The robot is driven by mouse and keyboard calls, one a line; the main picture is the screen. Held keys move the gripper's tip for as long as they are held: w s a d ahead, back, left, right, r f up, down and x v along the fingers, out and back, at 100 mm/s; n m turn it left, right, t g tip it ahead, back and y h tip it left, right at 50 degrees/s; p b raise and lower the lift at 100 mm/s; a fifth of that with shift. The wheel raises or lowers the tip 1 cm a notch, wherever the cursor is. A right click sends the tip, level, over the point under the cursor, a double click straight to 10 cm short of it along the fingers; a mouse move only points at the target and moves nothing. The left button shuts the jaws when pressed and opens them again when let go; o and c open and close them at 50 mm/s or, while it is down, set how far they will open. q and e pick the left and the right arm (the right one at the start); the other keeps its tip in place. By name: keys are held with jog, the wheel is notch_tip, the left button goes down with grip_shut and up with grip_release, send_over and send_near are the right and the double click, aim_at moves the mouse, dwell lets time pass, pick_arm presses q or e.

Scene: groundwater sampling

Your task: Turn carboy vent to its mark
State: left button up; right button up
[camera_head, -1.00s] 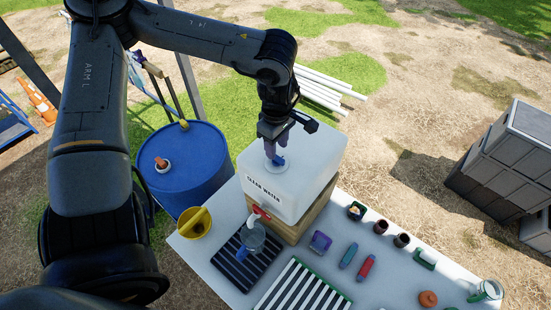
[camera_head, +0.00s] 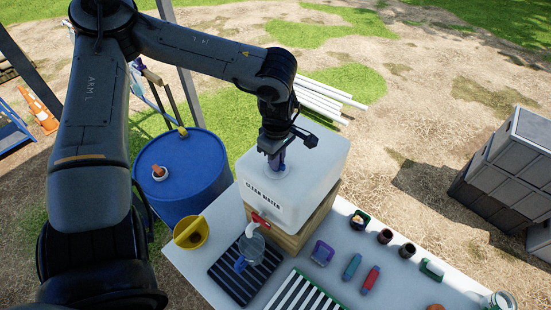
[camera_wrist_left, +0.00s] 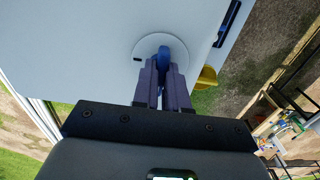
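A small dark mark (camera_wrist_left: 137,59) shows at the disc's left edge in the left wrist view. My left gripper (camera_head: 277,164) points down at the vent; its purple fingers (camera_wrist_left: 164,80) are close together with the blue tab between their tips. In the head view the fingers mostly hide the tab. My right gripper is not in view.
A red tap (camera_head: 260,219) is on the carboy's front, above a clear jug (camera_head: 251,248) on a dark ribbed mat (camera_head: 229,280). A blue drum (camera_head: 205,172) and yellow bucket (camera_head: 191,232) stand left.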

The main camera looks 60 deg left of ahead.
pick_arm(q)
jog(key=m, duration=0.5)
jog(key=shift+m, duration=0.3)
grip_shut()
jog(key=m, duration=0.3)
jog(key=shift+b, duration=0.35)
jog(key=shift+m, duration=1)
jog(key=shift+a+r+m+p, duration=0.1)
jog(key=shift+r+m+p, duration=0.2)
jog(key=shift+m, duration=0.5)
jog(key=shift+f+m+p, duration=0.3)
jog(key=shift+m+p, duration=0.3)
jog(key=shift+p, duration=0.05)
jog(key=o, duration=0.7)
grip_release()
